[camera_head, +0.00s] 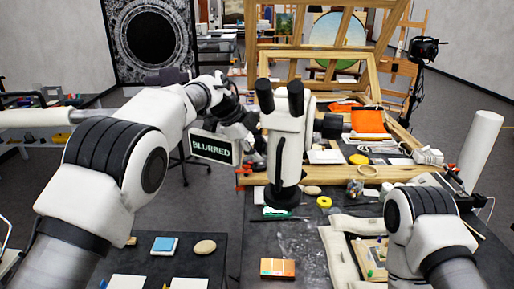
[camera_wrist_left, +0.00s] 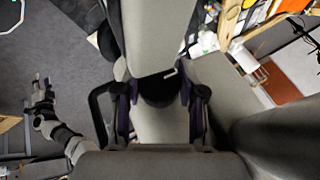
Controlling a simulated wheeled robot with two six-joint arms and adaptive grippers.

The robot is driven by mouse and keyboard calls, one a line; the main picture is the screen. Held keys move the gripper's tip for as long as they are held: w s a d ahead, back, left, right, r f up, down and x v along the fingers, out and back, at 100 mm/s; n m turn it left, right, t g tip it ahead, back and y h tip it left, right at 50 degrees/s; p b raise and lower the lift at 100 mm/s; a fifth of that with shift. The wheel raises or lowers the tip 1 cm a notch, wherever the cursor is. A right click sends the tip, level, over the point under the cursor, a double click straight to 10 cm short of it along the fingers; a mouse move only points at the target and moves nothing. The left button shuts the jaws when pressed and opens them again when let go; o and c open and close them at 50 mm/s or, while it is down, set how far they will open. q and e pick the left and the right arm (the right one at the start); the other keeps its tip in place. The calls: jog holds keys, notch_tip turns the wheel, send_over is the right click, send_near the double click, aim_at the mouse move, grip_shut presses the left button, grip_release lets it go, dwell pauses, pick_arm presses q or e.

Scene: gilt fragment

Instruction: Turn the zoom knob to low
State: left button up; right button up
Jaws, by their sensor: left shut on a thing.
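The white microscope (camera_head: 293,129) with black eyepieces stands upright on the dark table in the head view. My left gripper (camera_head: 252,138) reaches in from the left and is at the microscope's left side. In the left wrist view, my left gripper (camera_wrist_left: 160,99) has one finger on each side of a dark round knob (camera_wrist_left: 158,88) on the grey microscope body, and it is shut on this knob. The knob is hidden in the head view, and I see no pointer or marks. A sign (camera_head: 212,148) by the gripper reads "BLURRED". My right arm shows at the right, its gripper out of view.
An orange box (camera_head: 277,268), a yellow ring (camera_head: 324,202) and a green-handled tool (camera_head: 275,212) lie near the microscope's foot. A wooden easel frame (camera_head: 318,70) stands behind. A white roll (camera_head: 480,152) stands upright at the right.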

pick_arm(q)
jog(key=o, duration=1.2)
jog(key=shift+r, duration=0.15)
jog(key=shift+c, duration=0.2)
jog(key=shift+s+d, duration=0.1)
jog(key=shift+s, duration=0.05)
jog(key=v, duration=1.2)
